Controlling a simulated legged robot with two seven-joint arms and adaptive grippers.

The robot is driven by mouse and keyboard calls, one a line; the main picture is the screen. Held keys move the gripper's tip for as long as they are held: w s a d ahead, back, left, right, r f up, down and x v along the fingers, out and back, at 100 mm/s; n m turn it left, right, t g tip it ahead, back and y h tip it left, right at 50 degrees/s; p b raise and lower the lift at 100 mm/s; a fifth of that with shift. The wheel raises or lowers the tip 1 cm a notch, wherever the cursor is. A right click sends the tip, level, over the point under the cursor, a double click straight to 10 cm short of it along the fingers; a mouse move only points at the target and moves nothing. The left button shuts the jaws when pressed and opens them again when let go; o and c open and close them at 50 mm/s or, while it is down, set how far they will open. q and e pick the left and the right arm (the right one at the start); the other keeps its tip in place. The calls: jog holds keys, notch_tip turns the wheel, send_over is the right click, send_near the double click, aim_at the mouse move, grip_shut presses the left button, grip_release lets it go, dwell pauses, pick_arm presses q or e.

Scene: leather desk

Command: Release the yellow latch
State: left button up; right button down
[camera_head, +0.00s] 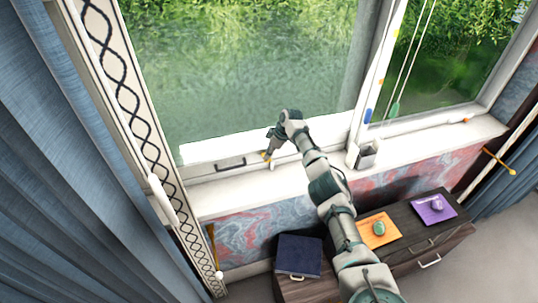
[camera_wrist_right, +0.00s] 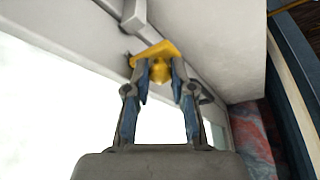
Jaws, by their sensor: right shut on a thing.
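The yellow latch (camera_wrist_right: 158,66) sits on the white window frame, between the fingertips of my right gripper (camera_wrist_right: 160,80) in the right wrist view. The gripper is shut on the latch, with one finger on each side of it. In the head view my right gripper (camera_head: 270,150) reaches the lower window rail, and only a small bit of the yellow latch (camera_head: 265,156) shows beside its fingers. The window (camera_head: 240,60) stands above the rail. My left gripper is not in view.
A dark handle (camera_head: 230,164) is on the rail left of my gripper. A white sill (camera_head: 225,198) runs below. Blue curtains (camera_head: 60,180) hang at left.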

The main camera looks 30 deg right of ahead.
jog(key=shift+w+r, duration=0.2)
jog(key=c, duration=1.1)
grip_release()
jog(key=shift+c, duration=0.2)
jog(key=shift+o, duration=0.7)
jog(key=shift+f, duration=0.2)
